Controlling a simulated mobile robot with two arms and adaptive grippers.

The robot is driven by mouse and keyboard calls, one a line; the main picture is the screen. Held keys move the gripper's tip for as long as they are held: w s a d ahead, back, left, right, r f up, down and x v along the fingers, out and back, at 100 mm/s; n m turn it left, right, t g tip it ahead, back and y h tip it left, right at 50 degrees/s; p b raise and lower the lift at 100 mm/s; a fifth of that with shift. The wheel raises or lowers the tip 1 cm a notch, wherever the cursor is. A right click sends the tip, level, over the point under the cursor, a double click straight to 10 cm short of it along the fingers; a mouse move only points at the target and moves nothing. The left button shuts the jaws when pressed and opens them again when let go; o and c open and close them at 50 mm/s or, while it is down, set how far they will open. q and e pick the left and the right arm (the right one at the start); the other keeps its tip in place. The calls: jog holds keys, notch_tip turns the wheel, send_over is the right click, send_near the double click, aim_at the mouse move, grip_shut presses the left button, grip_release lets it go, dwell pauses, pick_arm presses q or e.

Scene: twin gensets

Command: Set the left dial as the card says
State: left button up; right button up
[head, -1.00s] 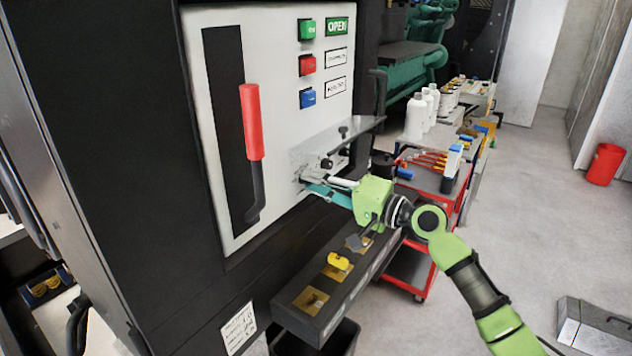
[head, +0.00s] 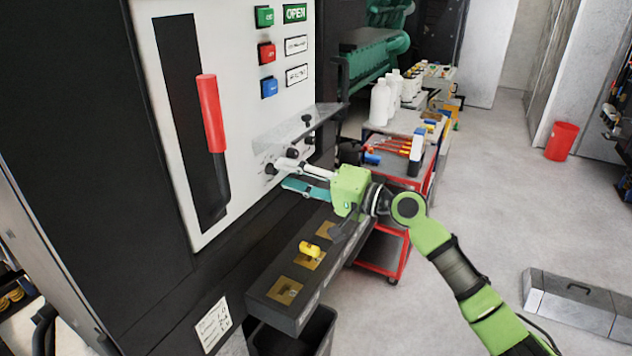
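The white panel (head: 233,60) carries several small black dials under a clear sloping hood (head: 290,128). The left dial (head: 270,169) is at the lower left of this group, close to my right fingertips; its pointer and marks are too small to read. My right gripper (head: 281,173) has its pale upper finger and teal lower finger apart, with a gap between them. It appears just off the left dial, not holding it. The card (head: 213,325) is a white label low on the black cabinet front; I cannot make out its writing clearly. My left gripper is not in view.
A red lever (head: 211,115) stands in a black slot left of the dials. Green, red and blue buttons (head: 267,53) are above. A dark ledge (head: 262,291) with a yellow knob (head: 310,250) juts out below my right gripper.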

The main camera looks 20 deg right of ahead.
jog(key=v, duration=0.9)
jog(key=shift+s+d, duration=0.2)
